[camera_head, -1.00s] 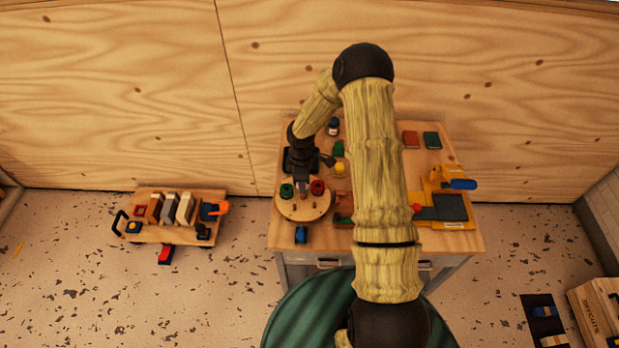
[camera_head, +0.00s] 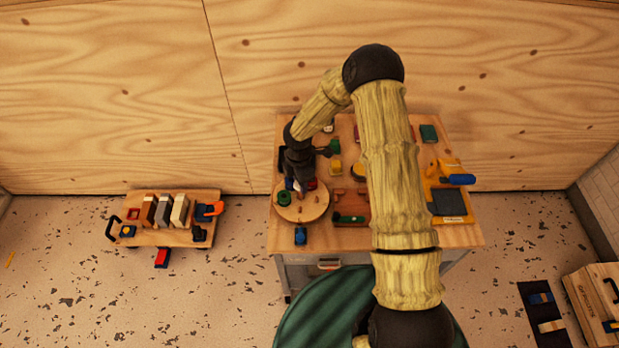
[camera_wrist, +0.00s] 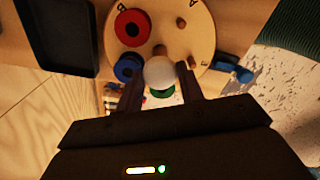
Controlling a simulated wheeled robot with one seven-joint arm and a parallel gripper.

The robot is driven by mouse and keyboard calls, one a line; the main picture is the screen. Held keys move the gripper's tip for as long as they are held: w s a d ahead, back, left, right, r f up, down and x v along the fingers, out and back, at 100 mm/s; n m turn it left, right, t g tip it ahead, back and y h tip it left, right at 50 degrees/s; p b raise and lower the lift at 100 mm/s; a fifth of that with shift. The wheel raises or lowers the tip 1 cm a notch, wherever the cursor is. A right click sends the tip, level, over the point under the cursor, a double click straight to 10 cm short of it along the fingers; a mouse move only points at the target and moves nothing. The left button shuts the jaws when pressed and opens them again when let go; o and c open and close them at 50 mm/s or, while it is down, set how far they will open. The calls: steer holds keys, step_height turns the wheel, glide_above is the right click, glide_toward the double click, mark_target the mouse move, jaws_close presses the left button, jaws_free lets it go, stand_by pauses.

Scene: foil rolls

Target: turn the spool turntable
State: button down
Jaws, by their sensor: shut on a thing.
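The spool turntable (camera_head: 312,209) is a round wooden disc at the table's left front. It carries a green spool (camera_head: 284,200), a red spool (camera_head: 310,184) and a blue spool (camera_head: 289,184), with bare wooden pegs beside them. The wrist view shows its pale top (camera_wrist: 172,20), the red spool (camera_wrist: 119,28), the blue spool (camera_wrist: 123,68) and part of the green spool (camera_wrist: 162,93). My gripper (camera_wrist: 160,82) is over the disc, shut on a whitish round knob (camera_wrist: 159,72) between its fingers. In the head view, my gripper (camera_head: 299,183) partly hides the spools.
A small blue block (camera_head: 300,235) lies just in front of the disc. A dark tray (camera_wrist: 58,35) is close beside it. A yellow tool holder (camera_head: 453,219) stands at the table's right. A low cart (camera_head: 133,211) is left of the table.

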steer(key=shift+w, duration=0.1)
stand_by(0.5)
steer(key=c, duration=0.9)
jaws_free()
step_height(320, 180, up, 18)
steer(key=b, duration=0.1)
steer(key=shift+f, duration=0.25)
